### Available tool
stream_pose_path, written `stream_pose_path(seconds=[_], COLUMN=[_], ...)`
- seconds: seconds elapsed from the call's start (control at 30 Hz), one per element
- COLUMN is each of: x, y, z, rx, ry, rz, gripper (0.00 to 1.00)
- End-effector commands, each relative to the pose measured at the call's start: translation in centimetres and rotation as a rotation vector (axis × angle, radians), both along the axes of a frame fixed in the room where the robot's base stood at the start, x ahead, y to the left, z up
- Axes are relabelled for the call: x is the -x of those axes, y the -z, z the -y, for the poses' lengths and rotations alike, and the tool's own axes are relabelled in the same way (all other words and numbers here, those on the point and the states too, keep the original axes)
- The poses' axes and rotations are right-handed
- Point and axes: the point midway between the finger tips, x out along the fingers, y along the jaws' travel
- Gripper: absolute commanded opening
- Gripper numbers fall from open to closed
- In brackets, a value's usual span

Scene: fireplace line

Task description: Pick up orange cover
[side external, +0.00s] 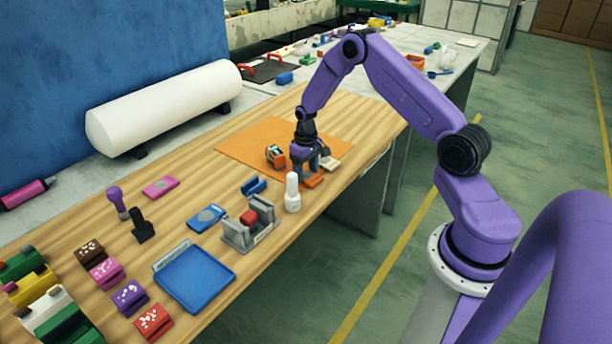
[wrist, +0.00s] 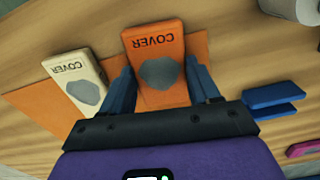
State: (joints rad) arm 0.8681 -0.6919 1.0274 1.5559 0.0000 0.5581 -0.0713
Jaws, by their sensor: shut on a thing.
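The orange cover (wrist: 156,62) is a flat block with the word COVER and a grey patch on its face. In the wrist view it sits between the two fingers of my gripper (wrist: 163,85), which are shut on its sides. In the side view my gripper (side external: 308,172) is low at the near edge of the orange mat, with the orange cover (side external: 314,182) showing under it. I cannot tell whether the cover still touches the table.
A cream cover (wrist: 78,84) lies close beside the orange one. An orange mat (side external: 243,147) lies on the wooden table. A white bottle (side external: 292,194), a grey holder with a red block (side external: 248,224), blue pieces (side external: 254,186) and a blue tray (side external: 194,280) stand nearby.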

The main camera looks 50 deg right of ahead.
Motion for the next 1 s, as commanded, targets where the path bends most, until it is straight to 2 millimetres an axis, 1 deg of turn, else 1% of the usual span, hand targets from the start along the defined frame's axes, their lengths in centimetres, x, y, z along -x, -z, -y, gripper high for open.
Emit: stream_pose_path(seconds=[0.17,0.27,0.37,0.47,0.57,0.83,1.0], x=[0.0,-0.1,-0.1,-0.1,1.2,5.0,8.2], y=[-0.3,-0.8,-1.9,-3.5,-4.9,-9.5,-10.8], z=[0.0,0.0,0.0,0.0,-0.4,-1.7,-2.9], rx=[0.0,0.0,0.0,0.0,0.0,0.0,0.0], ry=[0.0,0.0,0.0,0.0,-0.001,0.0,-0.001], rz=[0.001,0.002,0.003,0.004,0.002,0.004,0.001], gripper=[0.29,0.29,0.29,0.29,0.29,0.29,0.29])
